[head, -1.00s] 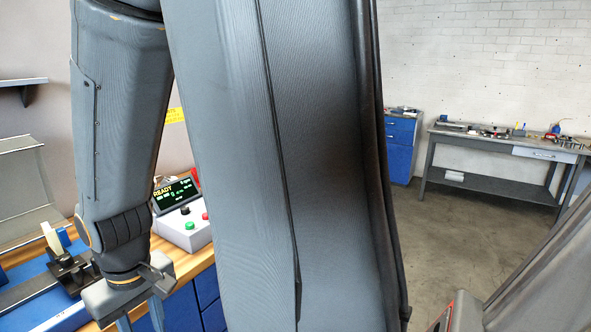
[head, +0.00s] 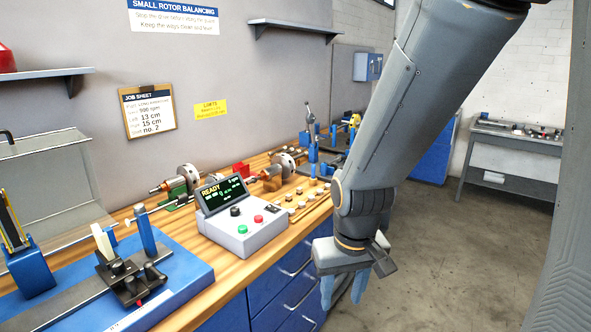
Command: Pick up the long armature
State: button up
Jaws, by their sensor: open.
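Two armatures with round steel bodies and thin shafts lie on the wooden bench in the head view. One armature (head: 187,177) is behind the control box, on something green. The other armature (head: 284,163) is farther right, near a red piece. I cannot tell from this view which is the long one. My gripper (head: 343,290) points down with its blue-grey fingers apart and empty. It is in front of the blue drawers, to the right of and nearer than both armatures.
A control box (head: 241,220) reading READY stands at the bench's front edge. A blue balancing fixture (head: 170,290) fills the lower left. Small parts (head: 303,203) lie on the bench right of the box. Shelves (head: 295,28) hang on the wall. Open floor (head: 440,240) is at right.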

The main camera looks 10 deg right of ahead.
aim_at(283, 164)
jog(key=z, duration=1.35)
jog(key=i, duration=2.5)
jog(key=u, duration=3.15)
jog(key=i, duration=0.5)
jog(key=z, duration=0.05)
